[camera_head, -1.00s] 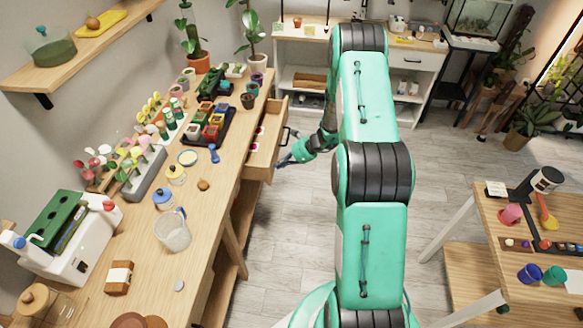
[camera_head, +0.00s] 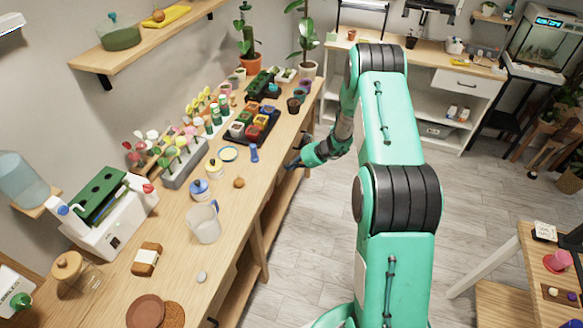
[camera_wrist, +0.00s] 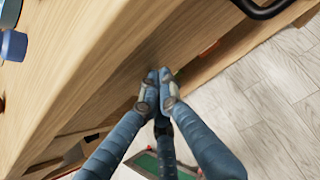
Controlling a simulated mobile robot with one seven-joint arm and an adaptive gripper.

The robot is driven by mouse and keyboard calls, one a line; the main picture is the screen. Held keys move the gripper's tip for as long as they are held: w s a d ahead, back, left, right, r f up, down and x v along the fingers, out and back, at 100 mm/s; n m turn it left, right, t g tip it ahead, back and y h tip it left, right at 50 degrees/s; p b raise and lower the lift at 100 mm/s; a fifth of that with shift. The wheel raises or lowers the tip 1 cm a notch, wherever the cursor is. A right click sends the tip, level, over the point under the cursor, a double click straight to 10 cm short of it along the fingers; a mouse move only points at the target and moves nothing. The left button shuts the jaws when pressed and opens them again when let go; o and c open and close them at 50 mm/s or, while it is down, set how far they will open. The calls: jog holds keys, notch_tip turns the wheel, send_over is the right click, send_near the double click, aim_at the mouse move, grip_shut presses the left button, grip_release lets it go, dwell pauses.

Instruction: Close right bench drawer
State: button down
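The right bench drawer (camera_head: 306,125) is on the front of the long wooden bench (camera_head: 226,190). No open drawer box sticks out in the head view, so it looks flush or nearly flush with the bench front; a small gap cannot be ruled out. Its black handle (camera_wrist: 266,8) shows at the top of the wrist view. My gripper (camera_head: 293,164) is beside the bench front at the drawer's near end. In the wrist view my gripper (camera_wrist: 158,76) has its fingertips together, empty, close to the wood front; contact cannot be told.
The bench top holds a clear jug (camera_head: 204,223), a black tray of small pots (camera_head: 252,124), a blue-handled tool (camera_head: 254,152) and a white machine (camera_head: 112,215). Grey floor (camera_head: 305,230) is open beside the bench. Another table (camera_head: 535,250) stands at right.

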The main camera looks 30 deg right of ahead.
jog(key=shift+w+a, duration=0.1)
jog(key=shift+s+d, duration=0.35)
jog(key=s+d+f+p+v, duration=0.1)
jog(key=v, duration=1.1)
jog(key=shift+f+p, duration=0.2)
jog(key=shift+p, duration=0.15)
jog(key=shift+s+d+r, duration=0.1)
jog(key=shift+r, duration=0.05)
